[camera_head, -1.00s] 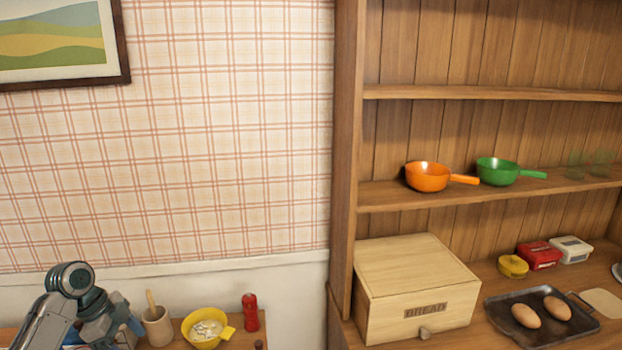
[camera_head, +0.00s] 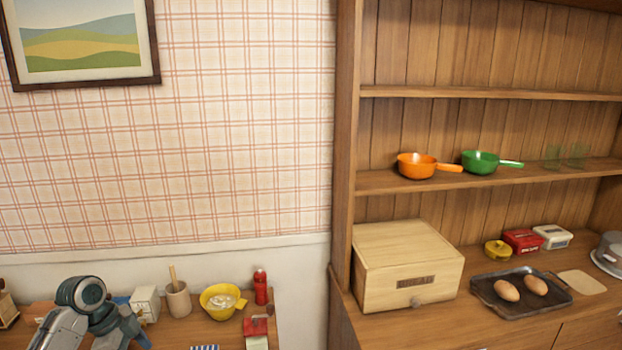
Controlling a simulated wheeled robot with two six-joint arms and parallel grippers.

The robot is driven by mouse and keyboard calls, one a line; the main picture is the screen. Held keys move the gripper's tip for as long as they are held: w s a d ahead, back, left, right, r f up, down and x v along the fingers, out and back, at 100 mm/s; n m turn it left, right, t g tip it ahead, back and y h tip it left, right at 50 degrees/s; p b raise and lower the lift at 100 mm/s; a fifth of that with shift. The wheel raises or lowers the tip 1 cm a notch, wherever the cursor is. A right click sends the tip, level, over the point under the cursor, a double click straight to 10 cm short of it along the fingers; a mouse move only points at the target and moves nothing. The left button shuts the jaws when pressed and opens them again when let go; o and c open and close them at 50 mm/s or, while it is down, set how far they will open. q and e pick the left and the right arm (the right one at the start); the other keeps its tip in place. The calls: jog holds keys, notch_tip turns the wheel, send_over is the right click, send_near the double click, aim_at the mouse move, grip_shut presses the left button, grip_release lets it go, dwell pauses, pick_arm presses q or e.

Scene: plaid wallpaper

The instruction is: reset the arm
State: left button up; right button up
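Part of my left arm, grey and dark teal, shows at the lower left of the head view, in front of the left table (camera_head: 187,333). Its gripper fingers are not clearly visible; the arm runs off the bottom edge. My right arm and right gripper are not in the picture. I see nothing held.
A yellow bowl (camera_head: 221,302), wooden crock (camera_head: 178,300) and red bottle (camera_head: 261,287) stand on the left table. The hutch at right holds a bread box (camera_head: 404,268), a dark tray (camera_head: 556,301) with two eggs or rolls, and orange (camera_head: 416,166) and green (camera_head: 479,163) pans.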

pick_arm(q)
jog(key=s+d+f+n+t+y, duration=0.15)
jog(key=s+d+f+n, duration=0.45)
jog(key=s+d+f, duration=0.65)
jog(key=s+d+r+n+t+y, duration=0.15)
jog(key=s+n, duration=0.25)
jog(key=s, duration=0.4)
jog(key=s+n+y, duration=0.2)
jog(key=s+n, duration=0.1)
jog(key=s, duration=0.5)
notch_tip(320, 180, down, 35)
jog(key=a+n+g+b, duration=0.1)
jog(key=a+g+b, duration=0.15)
jog(key=b, duration=0.35)
jog(key=s+f+b, duration=0.2)
jog(key=s+f, duration=0.6)
jog(key=f, duration=0.4)
jog(key=s+a+f+b, duration=0.1)
jog(key=s+f+b, duration=0.1)
jog(key=s+f, duration=0.7)
notch_tip(320, 180, down, 3)
jog(key=shift+s+a+r, duration=0.1)
jog(key=shift+s+a, duration=0.15)
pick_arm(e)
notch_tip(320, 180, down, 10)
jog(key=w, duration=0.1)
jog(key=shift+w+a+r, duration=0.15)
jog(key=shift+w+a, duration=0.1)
